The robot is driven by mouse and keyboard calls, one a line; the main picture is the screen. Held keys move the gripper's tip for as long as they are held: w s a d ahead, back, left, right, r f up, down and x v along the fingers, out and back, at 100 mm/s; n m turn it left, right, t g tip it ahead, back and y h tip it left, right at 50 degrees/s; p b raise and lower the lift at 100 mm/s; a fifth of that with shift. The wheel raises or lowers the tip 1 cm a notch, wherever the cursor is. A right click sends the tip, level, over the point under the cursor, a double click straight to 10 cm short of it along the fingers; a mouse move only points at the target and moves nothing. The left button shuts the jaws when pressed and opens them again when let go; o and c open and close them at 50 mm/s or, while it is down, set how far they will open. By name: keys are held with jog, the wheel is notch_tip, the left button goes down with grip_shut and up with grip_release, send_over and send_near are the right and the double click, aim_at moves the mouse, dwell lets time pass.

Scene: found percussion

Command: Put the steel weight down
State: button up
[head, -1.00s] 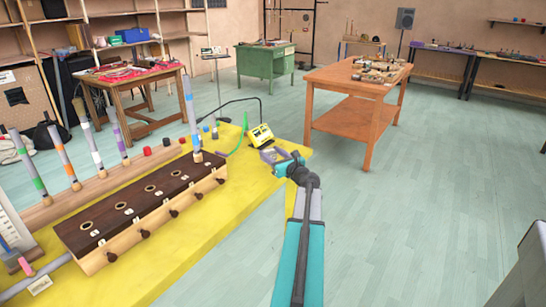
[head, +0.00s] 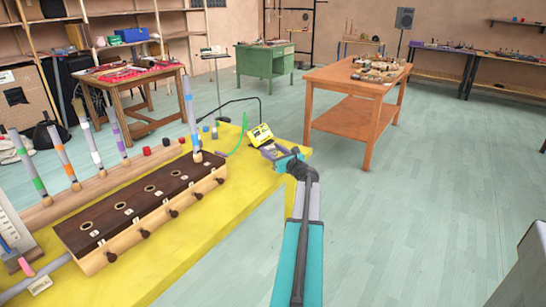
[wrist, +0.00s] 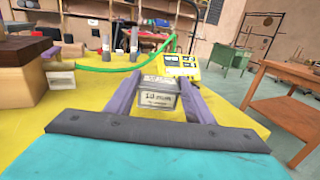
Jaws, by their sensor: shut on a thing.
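The steel weight is a grey block with a printed white label, seen in the wrist view (wrist: 158,93) between the two purple fingers of my gripper (wrist: 160,84). The fingers are shut on its sides. In the head view my gripper (head: 275,152) is low over the far right end of the yellow table (head: 205,238), close to its right edge. The weight's underside is hidden, so I cannot tell whether it touches the tabletop.
A yellow meter (head: 259,135) stands just beyond my gripper, with a green cable (head: 238,140) beside it. A dark-topped wooden box (head: 140,205) and upright banded tubes occupy the table to the left. An orange-brown table (head: 345,93) stands beyond, across open floor.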

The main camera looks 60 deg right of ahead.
jog(key=shift+f, duration=1.55)
jog(key=shift+f, duration=0.1)
jog(key=o, duration=1.3)
jog(key=shift+s+a, duration=0.15)
jog(key=v, duration=1.1)
jog(key=shift+s+a+b, duration=0.1)
jog(key=shift+s+b, duration=0.2)
jog(key=shift+s, duration=0.1)
